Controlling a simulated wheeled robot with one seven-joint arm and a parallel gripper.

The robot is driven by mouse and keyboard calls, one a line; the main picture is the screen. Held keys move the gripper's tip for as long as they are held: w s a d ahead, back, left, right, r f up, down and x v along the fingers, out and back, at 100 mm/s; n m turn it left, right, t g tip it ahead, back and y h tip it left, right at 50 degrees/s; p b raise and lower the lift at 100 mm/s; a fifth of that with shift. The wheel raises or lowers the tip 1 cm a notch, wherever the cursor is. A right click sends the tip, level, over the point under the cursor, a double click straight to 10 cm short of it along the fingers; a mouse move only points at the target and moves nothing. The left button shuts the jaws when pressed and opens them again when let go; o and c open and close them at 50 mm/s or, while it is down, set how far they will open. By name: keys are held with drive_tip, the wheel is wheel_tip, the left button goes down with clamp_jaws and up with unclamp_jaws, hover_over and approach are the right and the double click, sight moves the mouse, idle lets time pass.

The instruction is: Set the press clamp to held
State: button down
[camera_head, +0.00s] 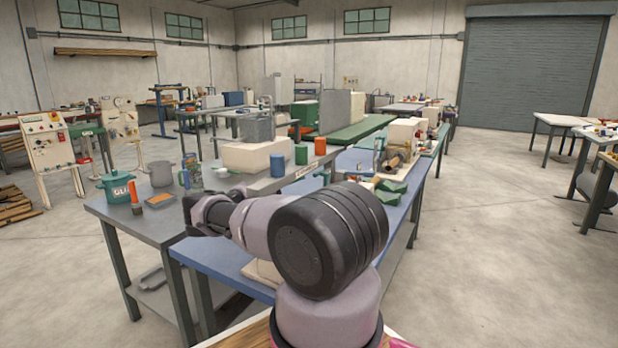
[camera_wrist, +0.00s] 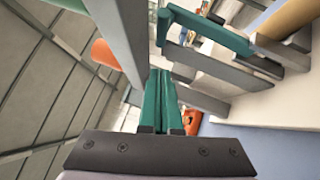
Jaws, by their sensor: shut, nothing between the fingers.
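My gripper shows in the wrist view as two teal fingers (camera_wrist: 167,97) lying side by side, shut and empty, beyond a dark screwed plate. Beyond and right of the fingertips is a green bar with bent ends (camera_wrist: 208,30), beside grey plates. I cannot tell whether it is the press clamp or its handle, nor its setting. In the head view my arm covers much of the near blue bench (camera_head: 235,264), and the fingertips cannot be made out. A winder-like assembly with a brown roll (camera_head: 391,163) and green blocks (camera_head: 388,192) stands on that bench.
A grey table (camera_head: 150,222) at left bears a teal pot (camera_head: 118,187), a grey pot (camera_head: 161,173) and an orange-handled tool. Green, blue and orange cylinders stand behind my arm. An orange part (camera_wrist: 192,121) lies right of the fingers in the wrist view.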

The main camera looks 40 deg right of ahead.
drive_tip(key=shift+s+d+r, duration=0.25)
drive_tip(key=shift+s+d, duration=0.2)
drive_tip(key=shift+s, duration=0.25)
drive_tip(key=shift+s+d+r, duration=0.25)
drive_tip(key=shift+s+d, duration=0.25)
drive_tip(key=shift+s, duration=0.15)
drive_tip(key=shift+s+d+r, duration=0.25)
drive_tip(key=shift+s+d, duration=0.2)
drive_tip(key=shift+s, duration=0.25)
drive_tip(key=shift+s+d+r+m+y, duration=0.15)
drive_tip(key=shift+s+r+m+y, duration=0.1)
drive_tip(key=shift+s+m, duration=0.15)
drive_tip(key=shift+s+d+r+m+y, duration=0.1)
drive_tip(key=shift+s+d+m+y, duration=0.05)
drive_tip(key=shift+s+m+y, duration=0.2)
